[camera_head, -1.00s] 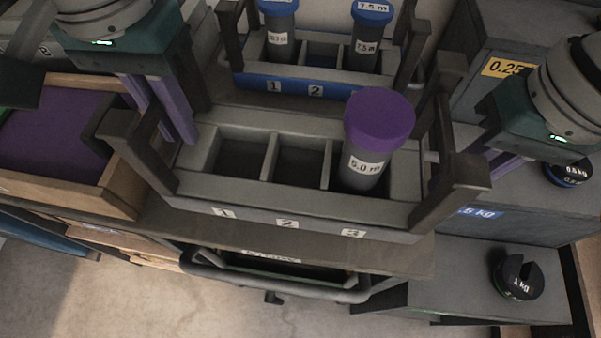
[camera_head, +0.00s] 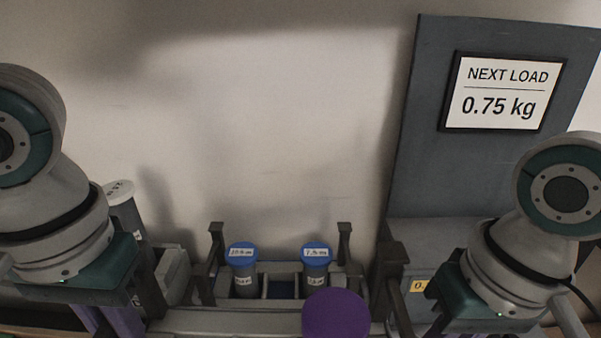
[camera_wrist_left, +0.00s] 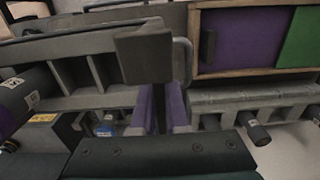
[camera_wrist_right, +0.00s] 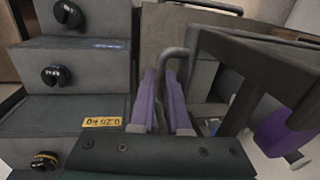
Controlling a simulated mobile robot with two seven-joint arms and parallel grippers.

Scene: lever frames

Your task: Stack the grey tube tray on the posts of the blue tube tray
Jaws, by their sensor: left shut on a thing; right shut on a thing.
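The grey tube tray (camera_head: 230,322) is low in the head view, partly cut off, with a purple-capped tube (camera_head: 336,314) in its right compartment. In the left wrist view the grey tray (camera_wrist_left: 125,72) shows its empty compartments. The blue tube tray (camera_head: 345,245) stands behind it, with upright corner posts and two blue-capped tubes (camera_head: 243,268); its front is mostly hidden. My left gripper (camera_wrist_left: 160,98) is shut on the grey tray's left end. My right gripper (camera_wrist_right: 165,85) is shut on its right end. The grey tray is in front of the posts, not over them.
A grey panel with a "NEXT LOAD 0.75 kg" sign (camera_head: 502,92) rises at the back right. Grey steps with black weights (camera_wrist_right: 62,76) are beside my right gripper. A white-capped tube (camera_head: 120,200) stands at left. A wooden box with purple and green panels (camera_wrist_left: 245,45) is near my left gripper.

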